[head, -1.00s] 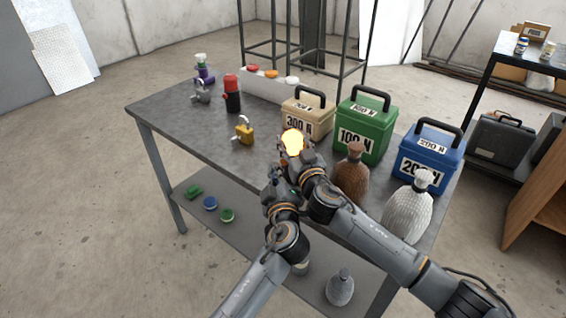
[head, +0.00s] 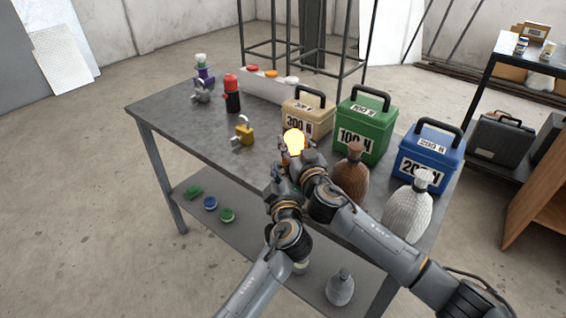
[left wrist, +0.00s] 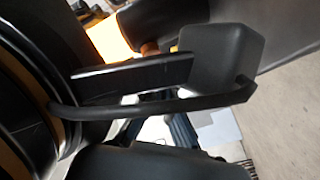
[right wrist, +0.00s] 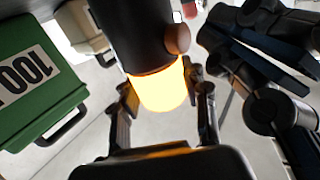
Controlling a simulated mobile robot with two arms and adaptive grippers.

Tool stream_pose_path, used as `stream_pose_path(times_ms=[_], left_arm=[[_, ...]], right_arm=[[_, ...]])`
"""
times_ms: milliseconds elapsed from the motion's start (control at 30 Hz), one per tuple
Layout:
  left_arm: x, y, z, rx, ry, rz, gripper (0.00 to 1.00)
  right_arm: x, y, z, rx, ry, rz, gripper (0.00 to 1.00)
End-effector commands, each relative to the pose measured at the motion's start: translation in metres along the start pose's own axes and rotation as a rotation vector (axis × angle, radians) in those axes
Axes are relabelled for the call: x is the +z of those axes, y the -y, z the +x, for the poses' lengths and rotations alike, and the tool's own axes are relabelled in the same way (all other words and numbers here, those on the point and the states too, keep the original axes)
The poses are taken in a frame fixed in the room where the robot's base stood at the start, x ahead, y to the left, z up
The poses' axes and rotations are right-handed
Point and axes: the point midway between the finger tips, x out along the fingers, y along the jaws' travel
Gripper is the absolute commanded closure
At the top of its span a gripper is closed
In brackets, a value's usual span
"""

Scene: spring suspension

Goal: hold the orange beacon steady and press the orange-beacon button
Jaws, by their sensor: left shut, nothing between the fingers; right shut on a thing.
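The orange beacon (head: 294,141) glows bright yellow-orange at the middle of the head view, above the table's near side. My right gripper (head: 297,157) is shut on it. In the right wrist view its lit part (right wrist: 160,88) sits between the fingers, beyond it a dark body (right wrist: 137,35) with a round brownish button (right wrist: 177,38) on its side. My left gripper (right wrist: 210,38) is shut and empty, its tips close beside that button; contact cannot be told. In the left wrist view the button (left wrist: 150,47) shows just beside a black fingertip.
Tan (head: 307,117), green (head: 362,130) and blue (head: 430,157) weight boxes stand behind and right of the grippers. A brown bottle (head: 351,178) and a white ribbed bottle (head: 408,206) are close to my right arm. A yellow padlock (head: 243,131) and red-black bottle (head: 232,95) stand left.

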Motion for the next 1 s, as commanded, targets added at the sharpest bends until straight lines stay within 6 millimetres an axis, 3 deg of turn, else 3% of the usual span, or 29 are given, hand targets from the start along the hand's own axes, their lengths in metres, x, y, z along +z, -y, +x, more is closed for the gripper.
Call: stream_pose_path(times_ms=[33,1000], left_arm=[[-0.0008,0.0004,0.0012,-0.002,-0.001,0.0,1.0],[0.0022,-0.0039,0.0109,-0.006,-0.005,0.0,1.0]], right_arm=[[0.0003,0.0067,-0.0015,-0.013,0.0,0.004,0.92],[0.0024,0.0133,-0.0031,-0.026,0.002,0.011,0.92]])
